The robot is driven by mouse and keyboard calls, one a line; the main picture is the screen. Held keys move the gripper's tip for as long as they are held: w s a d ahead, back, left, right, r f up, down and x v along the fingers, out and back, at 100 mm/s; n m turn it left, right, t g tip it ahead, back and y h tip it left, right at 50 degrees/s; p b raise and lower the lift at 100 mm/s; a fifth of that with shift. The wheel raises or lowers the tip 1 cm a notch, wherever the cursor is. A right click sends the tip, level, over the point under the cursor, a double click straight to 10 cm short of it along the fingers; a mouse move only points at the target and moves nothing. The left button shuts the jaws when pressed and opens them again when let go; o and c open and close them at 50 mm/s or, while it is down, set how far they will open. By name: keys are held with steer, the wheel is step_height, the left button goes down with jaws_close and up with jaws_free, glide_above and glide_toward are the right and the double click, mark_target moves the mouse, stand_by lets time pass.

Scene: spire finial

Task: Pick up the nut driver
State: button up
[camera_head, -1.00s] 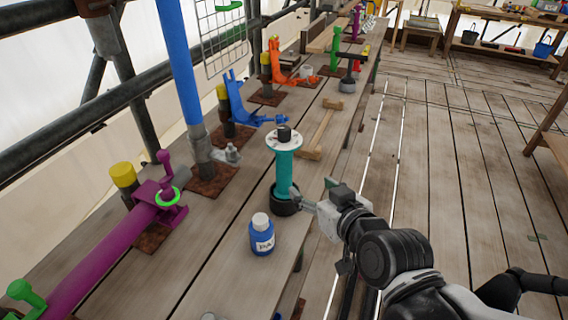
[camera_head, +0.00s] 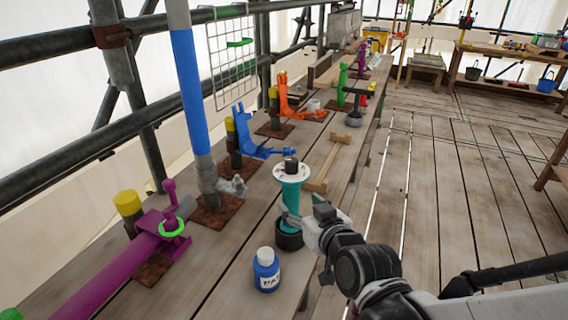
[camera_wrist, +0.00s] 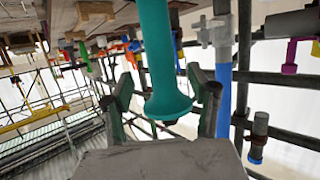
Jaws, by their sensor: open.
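A teal upright tool (camera_head: 292,203) with a white disc on top and a black cap above it stands in a black round base on the plank bench. It is the likeliest nut driver, but I cannot tell for sure. My gripper (camera_head: 296,218) is low beside it, its fingertips overlapping the teal part in the head view. In the wrist view the teal shaft (camera_wrist: 158,50) with its flared end lies between the two spread fingers of my gripper (camera_wrist: 160,80). The fingers are open, with gaps showing at both sides.
A blue bottle with a white cap (camera_head: 266,270) stands close in front. A wooden piece (camera_head: 326,170) lies behind. Blue (camera_head: 258,145), orange (camera_head: 292,100) and purple (camera_head: 130,250) fixtures line the left side. The floor (camera_head: 450,210) at right is clear.

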mark_target(294, 199)
steer(key=shift+b+x, duration=0.5)
steer(key=shift+x, duration=2.45)
jaws_close()
steer(key=shift+r, duration=0.1)
